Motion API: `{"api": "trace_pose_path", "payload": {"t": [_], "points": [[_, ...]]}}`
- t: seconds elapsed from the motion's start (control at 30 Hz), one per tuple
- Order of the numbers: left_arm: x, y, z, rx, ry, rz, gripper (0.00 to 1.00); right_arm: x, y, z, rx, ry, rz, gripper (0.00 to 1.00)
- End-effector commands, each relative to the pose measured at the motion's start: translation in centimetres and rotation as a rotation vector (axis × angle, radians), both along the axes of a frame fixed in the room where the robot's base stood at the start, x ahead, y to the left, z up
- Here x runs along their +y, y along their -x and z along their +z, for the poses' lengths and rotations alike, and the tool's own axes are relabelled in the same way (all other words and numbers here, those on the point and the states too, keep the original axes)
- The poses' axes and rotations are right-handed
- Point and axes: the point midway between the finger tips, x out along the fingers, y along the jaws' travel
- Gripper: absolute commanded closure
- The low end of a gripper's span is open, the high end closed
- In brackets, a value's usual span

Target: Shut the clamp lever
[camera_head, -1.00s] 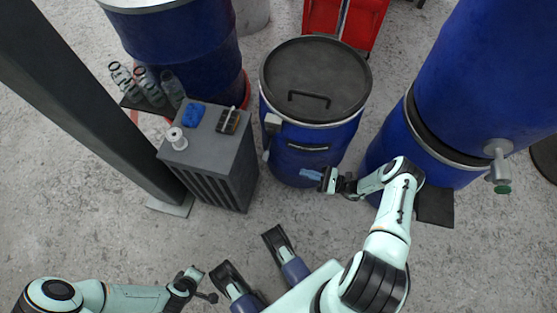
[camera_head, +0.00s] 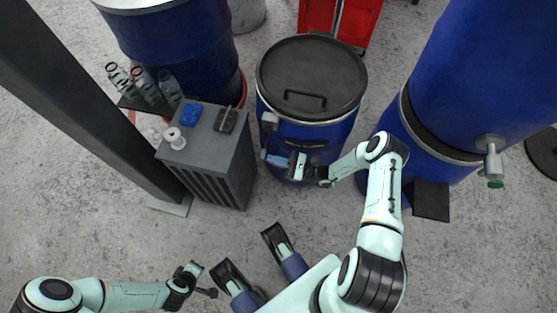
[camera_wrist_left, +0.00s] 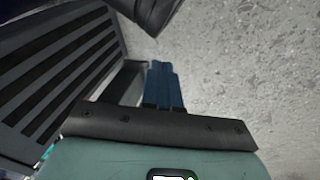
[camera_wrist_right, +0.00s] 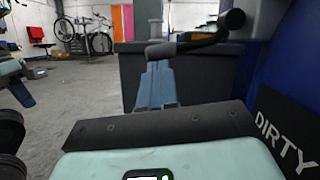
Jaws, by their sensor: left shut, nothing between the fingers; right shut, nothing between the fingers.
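The clamp (camera_head: 269,121) is a grey block at the upper left side of the blue drum (camera_head: 335,135) with the dark lid. In the right wrist view, the clamp lever (camera_wrist_right: 205,41) is a dark bar with a grey end, standing out from the drum's side across the picture. My right gripper (camera_head: 270,159) is shut and empty, its blue fingers beside the drum's front left, below the clamp. In the right wrist view its fingertips (camera_wrist_right: 158,68) are just below the lever's grey end; I cannot tell whether they touch. My left gripper (camera_wrist_left: 165,70) is shut and empty, low and away from the drum.
A grey ribbed cabinet (camera_head: 215,165) with a blue cloth (camera_head: 190,114) and small items on top stands close left of the drum. Large blue drums (camera_head: 490,75) stand at the right. A dark post (camera_head: 90,110) rises at the left.

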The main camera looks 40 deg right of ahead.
Motion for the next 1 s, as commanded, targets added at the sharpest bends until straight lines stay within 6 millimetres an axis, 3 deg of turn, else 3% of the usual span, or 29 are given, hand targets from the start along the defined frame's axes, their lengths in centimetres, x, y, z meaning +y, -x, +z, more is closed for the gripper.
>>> {"api": "trace_pose_path", "payload": {"t": [1.0], "points": [[-0.8,1.6,1.1,0.041,0.02,-0.017,1.0,0.5,0.4,1.0,0.071,-0.085,0.0,1.0]]}}
